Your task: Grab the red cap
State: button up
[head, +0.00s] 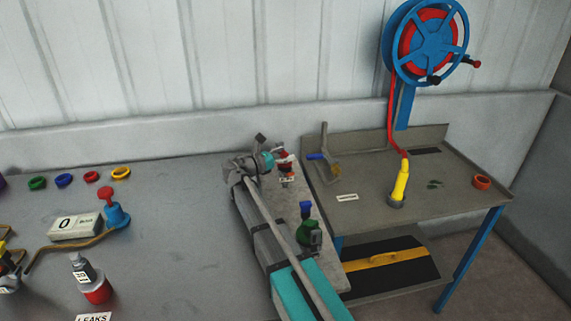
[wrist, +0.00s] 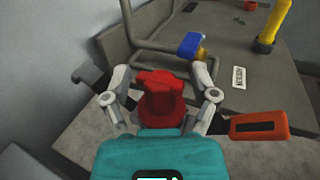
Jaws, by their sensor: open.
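A red cap (wrist: 160,97) with a knobbed top stands upright in the middle of the wrist view. My gripper (wrist: 160,78) is open, with one finger on the left and one on the right of the cap. A gap shows between each finger and the cap, so it is not gripped. The cap's lower part is hidden behind my teal gripper body. In the head view my gripper (head: 272,163) is over the right end of the grey workbench, beside small red parts (head: 284,155). The arm partly hides that spot.
An orange-red block with a dark face (wrist: 258,125) lies close to my right finger. A blue-handled lever (wrist: 190,44) is beyond the cap. A side table (head: 430,200) carries a yellow nozzle (head: 400,180) and an orange ring (head: 481,182). Green fittings (head: 308,233) stand near my arm.

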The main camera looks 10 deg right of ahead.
dwell(0.5)
grip_shut()
